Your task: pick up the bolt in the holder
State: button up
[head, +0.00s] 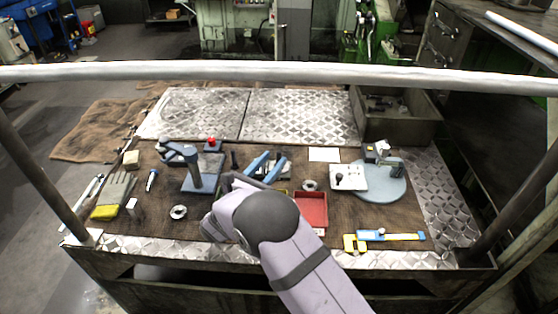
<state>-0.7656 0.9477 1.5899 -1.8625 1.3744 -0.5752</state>
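A small dark bolt-like piece (339,177) stands on a white plate (352,184), which appears to be the holder, right of the middle of the bench. My arm comes in from the bottom and its wrist hangs over the middle front of the bench. My gripper (236,182) is mostly hidden by the wrist, left of the white plate and apart from it. Its fingertips do not show clearly, and I cannot see anything held.
A red tray (311,208) lies between my wrist and the plate. A round blue-grey base (383,192) with a device stands right of the plate. A blue-grey stand (197,172) rises at left. A metal bar (300,74) crosses above the bench's far side.

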aim_at(278, 155)
jog(key=shift+p+x, duration=0.8)
jog(key=shift+x, duration=1.55)
grip_shut()
